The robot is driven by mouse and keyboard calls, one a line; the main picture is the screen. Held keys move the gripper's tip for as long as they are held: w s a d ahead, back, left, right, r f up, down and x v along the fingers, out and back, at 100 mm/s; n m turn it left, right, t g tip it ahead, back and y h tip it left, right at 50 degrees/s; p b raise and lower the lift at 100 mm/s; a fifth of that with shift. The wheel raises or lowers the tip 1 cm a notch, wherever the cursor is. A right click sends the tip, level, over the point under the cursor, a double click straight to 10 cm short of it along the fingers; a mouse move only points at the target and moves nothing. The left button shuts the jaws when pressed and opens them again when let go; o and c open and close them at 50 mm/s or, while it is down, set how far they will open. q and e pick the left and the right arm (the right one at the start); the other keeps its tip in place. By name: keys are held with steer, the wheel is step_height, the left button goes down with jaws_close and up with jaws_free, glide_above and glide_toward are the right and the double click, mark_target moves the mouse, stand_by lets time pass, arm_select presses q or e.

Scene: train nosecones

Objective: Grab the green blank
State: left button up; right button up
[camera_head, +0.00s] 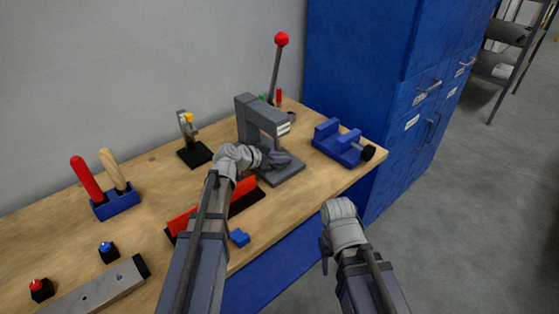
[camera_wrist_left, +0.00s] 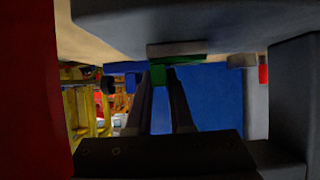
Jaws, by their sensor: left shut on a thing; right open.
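My left gripper (camera_head: 278,159) is inside the opening of the grey press (camera_head: 248,112), above its base plate. In the left wrist view, its two dark fingers (camera_wrist_left: 164,80) are shut on a small green blank (camera_wrist_left: 158,74). The arm and gripper hide the blank in the head view. The press's grey ram (camera_wrist_left: 177,48) shows just above the fingertips; I cannot tell whether it touches the blank. My right gripper (camera_head: 338,207) is open and empty, off the table's front edge; its fingers are hard to make out.
A blue vise (camera_head: 338,145) stands right of the press. The press lever has a red knob (camera_head: 281,39). A blue cabinet (camera_head: 410,110) borders the table.

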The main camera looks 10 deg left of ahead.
arm_select(q)
jaws_close()
steer(key=shift+s+a+r, duration=0.1)
steer(key=shift+r, duration=0.05)
steer(key=shift+s+a+r+p, duration=0.25)
steer(key=shift+s+r+p, duration=0.1)
steer(key=shift+r+p, duration=0.2)
steer(key=shift+s+a+r+p, duration=0.2)
steer(key=shift+s+r+p, duration=0.1)
steer(key=shift+r+p, duration=0.25)
steer(key=f+p+v, duration=0.1)
steer(key=p+v, duration=0.4)
steer(key=v, duration=0.8)
steer(key=shift+s+a+p, duration=0.25)
steer(key=shift+s+p, duration=0.1)
steer(key=shift+p, duration=0.05)
